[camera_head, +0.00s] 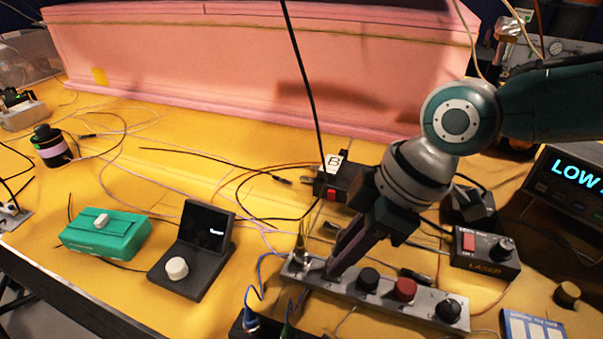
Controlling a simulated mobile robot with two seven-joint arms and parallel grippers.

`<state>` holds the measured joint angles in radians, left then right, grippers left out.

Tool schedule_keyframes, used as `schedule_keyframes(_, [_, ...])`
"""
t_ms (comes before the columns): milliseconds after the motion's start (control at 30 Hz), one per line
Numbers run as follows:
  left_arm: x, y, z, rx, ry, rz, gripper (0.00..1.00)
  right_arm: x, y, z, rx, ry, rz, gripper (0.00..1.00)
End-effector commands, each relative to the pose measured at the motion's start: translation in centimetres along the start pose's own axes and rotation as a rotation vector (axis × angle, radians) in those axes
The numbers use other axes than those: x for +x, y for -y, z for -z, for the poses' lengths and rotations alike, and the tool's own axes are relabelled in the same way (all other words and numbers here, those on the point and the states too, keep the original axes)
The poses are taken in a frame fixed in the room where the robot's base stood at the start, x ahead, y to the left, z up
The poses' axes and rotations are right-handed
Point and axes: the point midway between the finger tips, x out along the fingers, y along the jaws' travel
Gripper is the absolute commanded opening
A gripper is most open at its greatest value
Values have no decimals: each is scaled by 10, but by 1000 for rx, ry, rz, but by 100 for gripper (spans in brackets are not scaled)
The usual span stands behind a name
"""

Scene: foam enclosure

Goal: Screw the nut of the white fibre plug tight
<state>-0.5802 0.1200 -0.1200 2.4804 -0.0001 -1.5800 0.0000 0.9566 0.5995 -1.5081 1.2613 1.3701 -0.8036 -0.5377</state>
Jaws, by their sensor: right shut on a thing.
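My right gripper (330,272) reaches down from the upper right to the grey connector strip (337,288). Its dark fingers are shut on a small part at the strip's left half, at the place of a fibre plug's nut. The fingers hide most of that part, and I cannot make out its white colour. A metallic upright connector (301,252) stands just left of the fingers on the strip. Black and red caps (404,289) sit on the strip to the right of the gripper. My left gripper is not in view.
A black box marked B (340,180) stands behind the gripper. A laser box (486,254) and a LOW display unit (572,185) are at the right. A small screen with a knob (197,250) and a green box (106,233) are at the left. Thin cables cross the yellow table.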

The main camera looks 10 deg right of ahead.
Motion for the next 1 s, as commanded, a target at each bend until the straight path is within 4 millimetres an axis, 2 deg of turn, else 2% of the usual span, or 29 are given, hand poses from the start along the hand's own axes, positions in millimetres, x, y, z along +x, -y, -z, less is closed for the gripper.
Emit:
schedule_keyframes(300, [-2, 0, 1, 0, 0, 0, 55, -1, 0, 0, 7, 0, -2, 0])
schedule_keyframes(533, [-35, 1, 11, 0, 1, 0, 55, -6, 5, 3, 172, 1, -65, 0])
schedule_keyframes(667, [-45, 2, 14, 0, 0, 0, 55, -4, 5, 3, 264, 0, -105, 0])
schedule_keyframes(733, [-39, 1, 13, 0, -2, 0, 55, 0, 3, 1, 257, 0, -107, 0])
schedule_keyframes(1000, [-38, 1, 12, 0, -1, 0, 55, 0, 3, 1, 254, 0, -106, 0])
